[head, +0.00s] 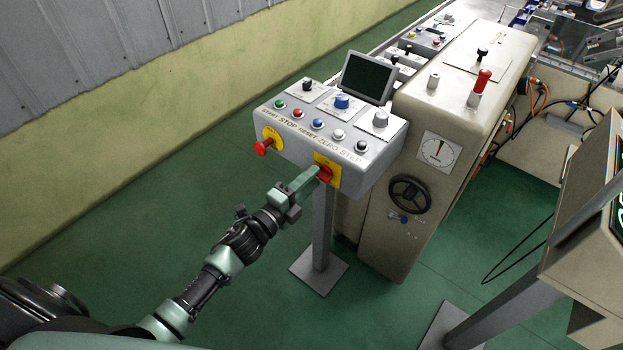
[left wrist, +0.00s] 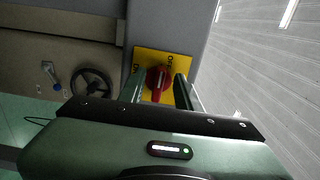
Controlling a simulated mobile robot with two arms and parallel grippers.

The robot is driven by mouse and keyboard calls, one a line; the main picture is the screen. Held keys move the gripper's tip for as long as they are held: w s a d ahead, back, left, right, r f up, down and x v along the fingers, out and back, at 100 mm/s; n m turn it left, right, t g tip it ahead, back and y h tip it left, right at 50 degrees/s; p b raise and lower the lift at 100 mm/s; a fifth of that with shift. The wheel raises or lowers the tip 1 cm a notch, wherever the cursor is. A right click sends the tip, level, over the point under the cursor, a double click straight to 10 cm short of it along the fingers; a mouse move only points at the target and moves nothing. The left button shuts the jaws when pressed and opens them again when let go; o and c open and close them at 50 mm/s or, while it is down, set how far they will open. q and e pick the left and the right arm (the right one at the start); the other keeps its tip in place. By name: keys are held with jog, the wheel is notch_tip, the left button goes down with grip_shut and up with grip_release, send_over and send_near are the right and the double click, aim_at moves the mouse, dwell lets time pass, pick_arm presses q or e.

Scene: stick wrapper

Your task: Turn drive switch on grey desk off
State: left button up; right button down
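The grey desk (head: 372,150) is a sloped control box on a post. On its front face is a red rotary switch (head: 325,174) on a yellow plate, at the right. My left gripper (head: 315,175) is right in front of the switch. Its fingers (left wrist: 159,88) stand open on either side of the red knob, with small gaps showing. My right gripper is not in view.
A red push button (head: 263,147) on a yellow plate is left on the same face. Coloured buttons, knobs and a dark screen (head: 366,78) are on top. A beige machine with a handwheel (head: 409,195) stands close right. The green floor at left is clear.

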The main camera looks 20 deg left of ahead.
pick_arm(q)
jog(key=b+v, duration=0.1)
jog(key=v, duration=0.6)
dwell(0.3)
jog(key=s+a+f+n+g+y, duration=0.2)
jog(key=s+f+n, duration=0.2)
jog(key=f, duration=0.6)
jog(key=s+a+f+n+g+y, duration=0.1)
jog(key=s+a+f+n+g, duration=0.15)
jog(key=f, duration=0.75)
jog(key=s+a+f+n+g+y, duration=0.15)
jog(key=s+f+n, duration=0.25)
jog(key=f, duration=0.6)
jog(key=s+d+f+n+g, duration=0.1)
jog(key=s+f+n+g, duration=0.2)
jog(key=s+f, duration=0.3)
jog(key=s+d+f+n+g+y, duration=0.1)
jog(key=s+f+n+g, duration=0.2)
jog(key=s+f, duration=0.4)
jog(key=s+d+f+n+g, duration=0.1)
jog(key=s+f+n+g, duration=0.2)
jog(key=s, duration=1.6)
notch_tip(320, 180, down, 3)
jog(key=shift+s+d+f+g+y, duration=0.15)
jog(key=shift+s+d+g+y, duration=0.2)
jog(key=shift+g, duration=0.15)
